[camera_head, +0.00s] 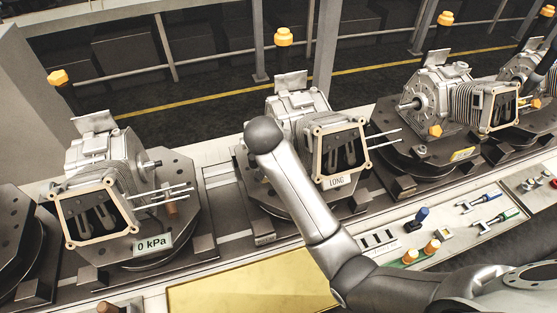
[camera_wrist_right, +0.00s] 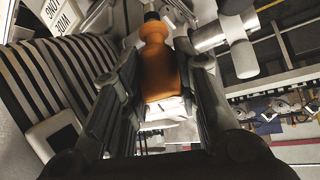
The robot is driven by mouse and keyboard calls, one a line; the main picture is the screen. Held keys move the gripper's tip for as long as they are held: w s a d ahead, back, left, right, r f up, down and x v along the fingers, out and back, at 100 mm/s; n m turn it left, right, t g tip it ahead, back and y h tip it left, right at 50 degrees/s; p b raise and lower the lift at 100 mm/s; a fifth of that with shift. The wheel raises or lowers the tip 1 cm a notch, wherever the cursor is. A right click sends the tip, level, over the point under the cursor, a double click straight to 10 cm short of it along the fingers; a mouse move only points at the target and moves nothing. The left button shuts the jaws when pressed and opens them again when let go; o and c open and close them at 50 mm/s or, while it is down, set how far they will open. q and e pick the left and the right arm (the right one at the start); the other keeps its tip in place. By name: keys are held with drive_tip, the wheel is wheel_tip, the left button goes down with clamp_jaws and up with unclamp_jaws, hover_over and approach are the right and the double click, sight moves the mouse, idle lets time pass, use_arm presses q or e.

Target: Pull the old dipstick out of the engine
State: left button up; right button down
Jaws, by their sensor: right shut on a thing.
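The middle engine (camera_head: 300,110) sits on a dark fixture, with a "LONG" label on its front. My right arm reaches over its left side, and its gripper is hidden behind the arm in the head view. In the right wrist view my right gripper (camera_wrist_right: 160,68) is shut on an orange handle (camera_wrist_right: 158,80), which looks like the dipstick's. The handle lies between both fingers, beside the ribbed engine side (camera_wrist_right: 62,75). Whether its stick is still inside the engine cannot be seen. My left gripper is not in view.
A left engine (camera_head: 95,160) with a "0 kPa" label and a right engine (camera_head: 440,95) stand on neighbouring fixtures. Tools with blue and green handles (camera_head: 487,222) lie on the right ledge. A yellow panel (camera_head: 240,290) is at the front.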

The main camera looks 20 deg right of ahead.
drive_tip(key=shift+r, duration=1.3)
